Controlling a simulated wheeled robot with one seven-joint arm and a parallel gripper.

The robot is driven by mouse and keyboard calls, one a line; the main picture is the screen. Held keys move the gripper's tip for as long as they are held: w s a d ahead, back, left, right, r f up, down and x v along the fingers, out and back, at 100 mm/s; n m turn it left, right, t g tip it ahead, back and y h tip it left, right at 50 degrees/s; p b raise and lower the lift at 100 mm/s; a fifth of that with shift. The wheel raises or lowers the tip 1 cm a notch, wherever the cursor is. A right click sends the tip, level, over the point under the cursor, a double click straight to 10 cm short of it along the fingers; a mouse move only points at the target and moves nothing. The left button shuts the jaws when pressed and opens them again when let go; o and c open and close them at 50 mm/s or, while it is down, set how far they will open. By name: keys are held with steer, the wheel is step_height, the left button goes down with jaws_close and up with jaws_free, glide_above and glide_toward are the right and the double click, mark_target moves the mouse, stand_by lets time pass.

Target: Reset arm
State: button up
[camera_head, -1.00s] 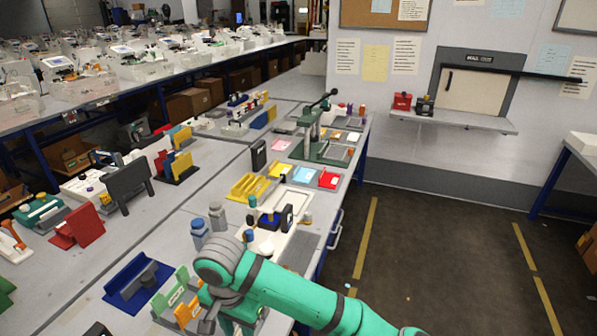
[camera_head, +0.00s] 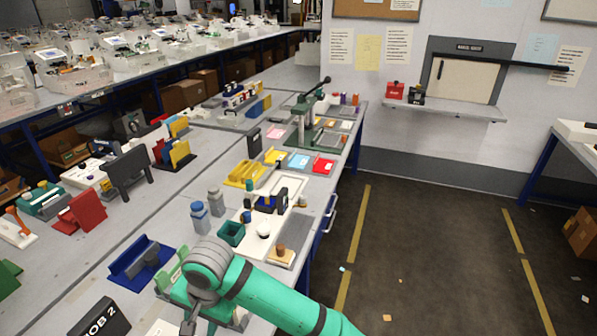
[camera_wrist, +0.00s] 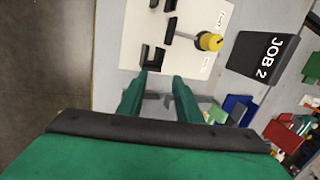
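My gripper (camera_wrist: 158,88) shows in the wrist view with its two green fingers apart. I see nothing held between them; some grey shapes show behind the fingers. Beyond the tips is a white board (camera_wrist: 192,62) with black brackets and a yellow-capped part (camera_wrist: 209,41). In the head view my green arm reaches in from the bottom right, over the near bench. My fingertips are not clear there.
A black "JOB 2" block (camera_wrist: 263,55) stands beside the board; it also shows in the head view (camera_head: 98,320). A blue holder (camera_head: 140,260), grey-blue bottles (camera_head: 200,217) and a green box (camera_head: 231,233) stand near my arm. The floor (camera_head: 430,260) at right is mostly open.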

steer(key=a+r+t+y, duration=0.3)
steer(key=a+y, duration=0.2)
steer(key=a, duration=0.2)
steer(key=a+r+t+y, duration=0.2)
steer(key=a+y, duration=0.3)
steer(key=a, duration=0.3)
steer(key=s+d+f+m+t+h, duration=0.1)
steer(key=s+d+f+t+h, duration=0.1)
steer(key=d, duration=0.4)
steer(key=s+d+f+m+t+h, duration=0.2)
steer(key=d+f+t+h, duration=0.1)
steer(key=d+f, duration=0.3)
steer(key=s+d+f+m+t+h, duration=0.2)
steer(key=d+f+t, duration=0.2)
steer(key=d, duration=0.3)
steer(key=shift+s+d+f+t+h, duration=0.2)
steer(key=shift+s+d+t+h, duration=0.05)
steer(key=shift+s+t+h, duration=0.15)
steer(key=s+d+n+h, duration=0.5)
steer(key=s+d+n, duration=0.3)
steer(key=s+d, duration=0.9)
steer(key=s, duration=0.4)
steer(key=shift+d+f, duration=0.3)
steer(key=shift+d, duration=0.05)
